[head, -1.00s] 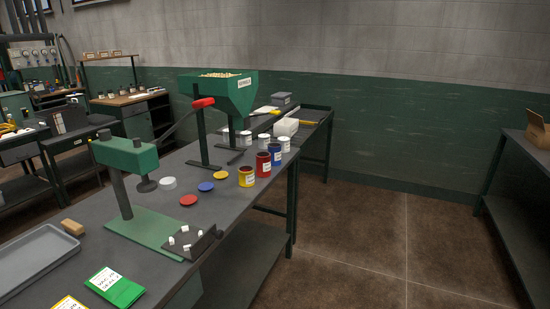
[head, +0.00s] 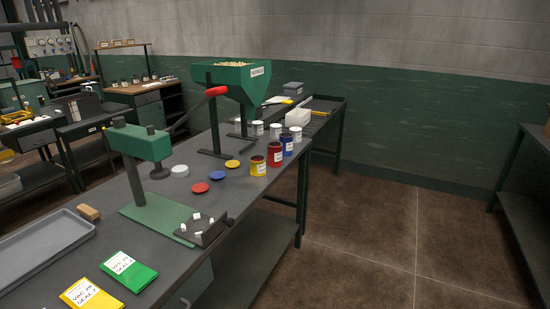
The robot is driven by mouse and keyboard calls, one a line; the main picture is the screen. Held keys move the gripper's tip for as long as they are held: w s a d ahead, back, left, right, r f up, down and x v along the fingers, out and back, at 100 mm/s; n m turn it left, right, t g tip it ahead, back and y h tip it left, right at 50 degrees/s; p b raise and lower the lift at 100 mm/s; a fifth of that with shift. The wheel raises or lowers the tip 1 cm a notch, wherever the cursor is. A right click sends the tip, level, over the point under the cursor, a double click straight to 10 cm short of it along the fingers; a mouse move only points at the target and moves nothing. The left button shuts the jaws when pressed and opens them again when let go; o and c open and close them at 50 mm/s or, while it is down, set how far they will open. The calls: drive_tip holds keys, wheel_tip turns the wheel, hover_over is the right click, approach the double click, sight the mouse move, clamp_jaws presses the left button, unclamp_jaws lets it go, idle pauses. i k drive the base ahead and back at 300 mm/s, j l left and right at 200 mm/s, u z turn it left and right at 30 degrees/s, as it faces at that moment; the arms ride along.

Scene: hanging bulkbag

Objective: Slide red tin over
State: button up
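The red tin (head: 275,155) stands upright on the dark workbench (head: 120,235), near its right edge. It has a white label and stands between the shorter yellow tin (head: 258,166) in front and the blue tin (head: 287,146) behind. A red lid (head: 200,188) lies flat on the bench to its left, beside a blue lid (head: 217,175) and a yellow lid (head: 232,164). My gripper is not in view.
A green hopper (head: 233,82) on a stand rises behind the tins. A green lever press (head: 145,145) stands left of the lids. White tins (head: 275,130) and a white block (head: 298,117) sit farther back. The brown floor (head: 370,230) right of the bench is clear.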

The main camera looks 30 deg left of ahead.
sight(275, 154)
drive_tip(key=i+j+u, duration=0.15)
drive_tip(key=i+j, duration=0.2)
drive_tip(key=i+j+u, duration=0.1)
drive_tip(key=i+j, duration=0.15)
drive_tip(key=i, duration=0.25)
drive_tip(key=i+j+u, duration=0.15)
drive_tip(key=i, duration=0.3)
drive_tip(key=i+j+u, duration=0.1)
drive_tip(key=i+j, duration=0.2)
drive_tip(key=i, duration=0.2)
drive_tip(key=i+j+u, duration=0.15)
drive_tip(key=i, duration=0.3)
